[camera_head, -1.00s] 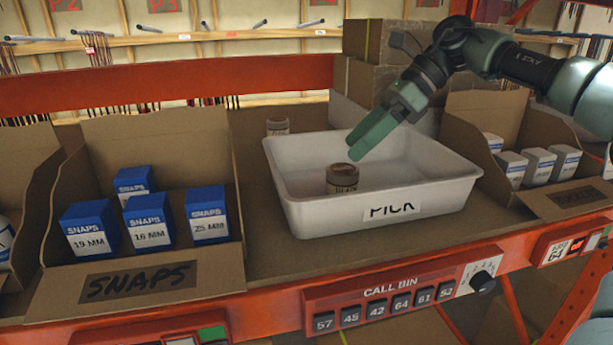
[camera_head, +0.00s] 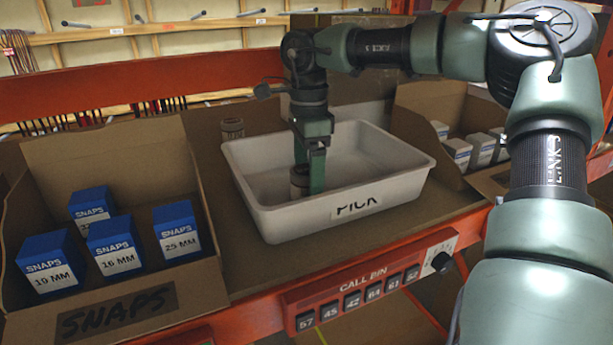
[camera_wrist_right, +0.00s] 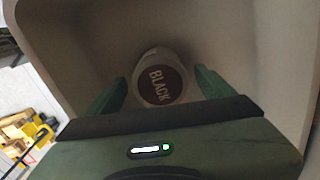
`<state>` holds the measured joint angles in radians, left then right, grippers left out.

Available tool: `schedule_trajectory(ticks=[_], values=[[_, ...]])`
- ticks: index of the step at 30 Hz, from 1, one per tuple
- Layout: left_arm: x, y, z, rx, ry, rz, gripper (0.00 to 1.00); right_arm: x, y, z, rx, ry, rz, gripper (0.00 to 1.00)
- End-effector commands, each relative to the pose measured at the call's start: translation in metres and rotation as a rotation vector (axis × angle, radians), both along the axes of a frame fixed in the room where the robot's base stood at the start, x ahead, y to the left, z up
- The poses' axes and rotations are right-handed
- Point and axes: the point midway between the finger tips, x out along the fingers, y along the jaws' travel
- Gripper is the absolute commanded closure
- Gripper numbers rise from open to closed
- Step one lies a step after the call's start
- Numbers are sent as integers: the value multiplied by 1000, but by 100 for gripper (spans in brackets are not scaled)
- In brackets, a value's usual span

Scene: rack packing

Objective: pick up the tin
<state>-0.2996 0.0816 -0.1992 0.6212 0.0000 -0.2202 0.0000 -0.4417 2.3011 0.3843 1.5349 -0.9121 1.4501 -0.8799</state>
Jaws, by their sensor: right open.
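A small tin (camera_head: 298,185) stands upright in the white PICK tote (camera_head: 405,193). Its dark lid, lettered BLACK, faces up in the right wrist view (camera_wrist_right: 160,85). My right gripper (camera_head: 308,182) points down into the tote at the tin, and a finger partly hides the tin in the head view. In the wrist view the right gripper (camera_wrist_right: 160,90) is open, one finger on each side of the tin, with no clear contact. A second, similar tin (camera_head: 232,128) stands on the shelf behind the tote. My left gripper is not in view.
A cardboard SNAPS bin (camera_head: 200,288) with several blue boxes stands left of the tote. Another bin (camera_head: 425,98) with white boxes stands to the right. An orange rail (camera_head: 240,325) runs along the front.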

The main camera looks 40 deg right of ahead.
Motion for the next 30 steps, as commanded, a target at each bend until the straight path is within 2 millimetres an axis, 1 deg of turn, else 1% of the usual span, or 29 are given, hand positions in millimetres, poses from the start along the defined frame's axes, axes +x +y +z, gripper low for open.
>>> schedule_trajectory(ticks=[1,3,6,12,13,14,15,17,18,20,30], values=[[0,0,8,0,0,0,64,0,0,-4,1,4,0,17],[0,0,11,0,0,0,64,0,0,-12,1,2,1,17],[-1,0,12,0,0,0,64,1,0,-19,1,0,0,17],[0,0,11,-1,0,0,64,1,0,-21,0,-1,-1,17],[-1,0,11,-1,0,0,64,1,0,-21,0,-1,-1,23],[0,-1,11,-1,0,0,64,1,0,-21,0,-1,-1,31],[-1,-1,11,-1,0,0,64,1,0,-21,0,-1,-1,42],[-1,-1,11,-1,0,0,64,1,0,-20,0,-1,-1,59],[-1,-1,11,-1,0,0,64,1,0,-20,0,-1,-1,70],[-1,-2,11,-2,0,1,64,1,0,-20,0,-1,-1,87],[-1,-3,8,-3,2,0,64,2,0,-17,0,-3,-1,88]])
